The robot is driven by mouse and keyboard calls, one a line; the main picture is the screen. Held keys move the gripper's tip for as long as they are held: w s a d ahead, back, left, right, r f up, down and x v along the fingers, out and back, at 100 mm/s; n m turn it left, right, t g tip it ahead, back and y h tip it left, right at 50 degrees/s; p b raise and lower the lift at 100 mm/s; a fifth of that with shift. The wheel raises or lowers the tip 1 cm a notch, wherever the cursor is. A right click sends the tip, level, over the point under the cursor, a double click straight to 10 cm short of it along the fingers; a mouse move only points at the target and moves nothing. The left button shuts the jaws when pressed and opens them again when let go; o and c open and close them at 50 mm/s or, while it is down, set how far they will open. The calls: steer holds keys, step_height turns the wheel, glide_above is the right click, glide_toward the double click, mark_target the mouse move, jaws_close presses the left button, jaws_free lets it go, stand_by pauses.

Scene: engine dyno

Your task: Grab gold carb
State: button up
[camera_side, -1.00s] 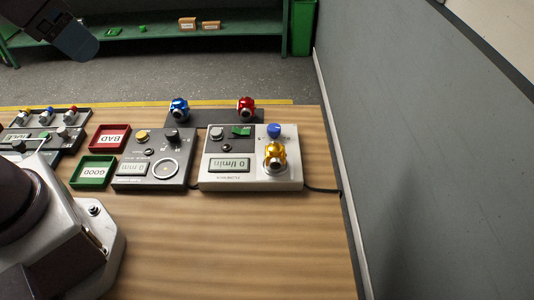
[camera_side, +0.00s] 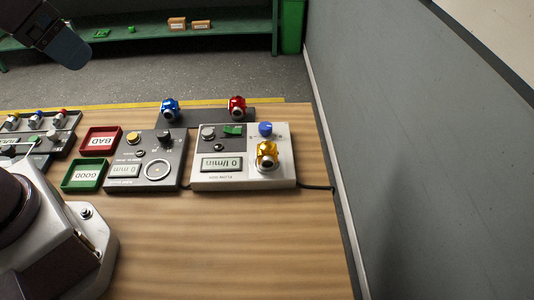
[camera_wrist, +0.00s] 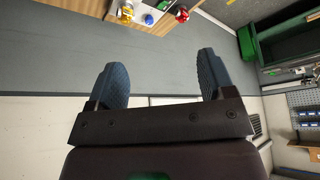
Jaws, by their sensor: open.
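The gold carb (camera_side: 267,155) sits on the right part of the white flow box (camera_side: 228,171), in front of a blue knob. It also shows small at the top of the wrist view (camera_wrist: 127,12). My gripper (camera_wrist: 162,75) is open and empty, with two dark blue fingers spread apart. In the side view part of my gripper (camera_side: 70,50) shows at the upper left, high up and well away from the gold carb.
A blue carb (camera_side: 170,108) and a red carb (camera_side: 237,106) stand on a dark rack behind the boxes. A grey meter box (camera_side: 150,177), a red BAD tray (camera_side: 84,149) and a green GOOD tray (camera_side: 68,186) are to the left. A grey wall (camera_side: 420,150) bounds the right side.

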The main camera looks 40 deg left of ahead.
steer(key=w+d+f+g, duration=0.5)
steer(key=w+d+f, duration=0.15)
steer(key=w, duration=0.45)
steer(key=n, duration=0.9)
glide_above(268, 145)
step_height(268, 145, down, 11)
step_height(268, 145, down, 13)
steer(key=shift+r, duration=0.2)
steer(key=c, duration=1.1)
